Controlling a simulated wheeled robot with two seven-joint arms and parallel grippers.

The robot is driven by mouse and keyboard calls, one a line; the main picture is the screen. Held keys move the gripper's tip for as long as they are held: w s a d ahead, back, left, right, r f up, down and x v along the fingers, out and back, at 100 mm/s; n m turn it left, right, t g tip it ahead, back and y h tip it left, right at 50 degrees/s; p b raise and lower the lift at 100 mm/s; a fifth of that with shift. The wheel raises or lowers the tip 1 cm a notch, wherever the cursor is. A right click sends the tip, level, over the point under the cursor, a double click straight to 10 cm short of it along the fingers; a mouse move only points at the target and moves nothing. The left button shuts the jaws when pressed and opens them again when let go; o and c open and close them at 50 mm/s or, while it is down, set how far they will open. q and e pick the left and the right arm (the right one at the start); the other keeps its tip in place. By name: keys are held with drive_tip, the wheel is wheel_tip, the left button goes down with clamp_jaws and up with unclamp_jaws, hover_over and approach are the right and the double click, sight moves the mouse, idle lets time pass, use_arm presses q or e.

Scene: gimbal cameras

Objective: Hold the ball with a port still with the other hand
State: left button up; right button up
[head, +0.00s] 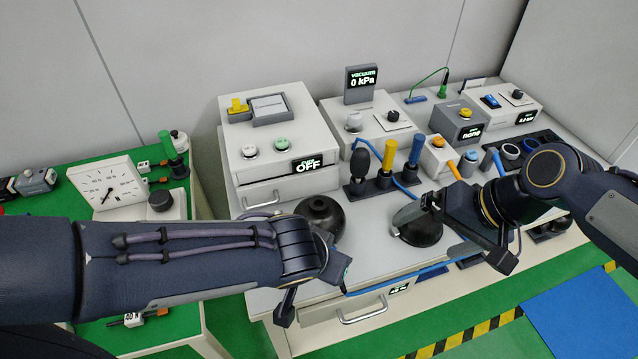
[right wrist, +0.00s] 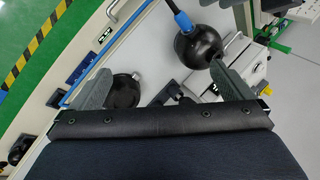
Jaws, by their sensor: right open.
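A black ball (head: 322,218) with a round opening on top rests on the bench in the head view. In the right wrist view this ball (right wrist: 198,46) has a blue connector (right wrist: 182,20) close against it. My left gripper (head: 312,284) is low and in front of the ball, with a blue hose (head: 390,282) running away to its right. Its jaws are partly hidden. My right gripper (head: 464,230) is open and empty, right of the ball and apart from it. A second black rounded piece (head: 415,228) lies between, partly behind the right gripper.
A rack of coloured-handled tools (head: 385,180) stands behind the ball. The OFF box (head: 275,140) is at back left, the vacuum display (head: 362,80) at the back. A drawer handle (head: 362,312) juts from the bench front. Striped tape marks the floor at right.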

drive_tip(key=w+a+f+m+g+h, duration=0.1)
drive_tip(key=w+a+g+h, duration=0.15)
drive_tip(key=w+a, duration=0.65)
drive_tip(key=m+h, duration=0.1)
drive_tip(key=h, duration=0.2)
hover_over(318, 207)
drive_tip(key=f, duration=0.1)
drive_tip(key=w+f, duration=0.1)
drive_tip(key=shift+d+f, duration=0.15)
drive_tip(key=shift+f, duration=0.4)
wheel_tip(318, 207, down, 7)
drive_tip(key=shift+f, duration=0.2)
drive_tip(key=shift+c, duration=0.3)
drive_tip(key=c, duration=1)
drive_tip(key=shift+c, duration=0.2)
drive_tip(key=shift+s+f, duration=0.1)
drive_tip(key=shift+s, duration=0.05)
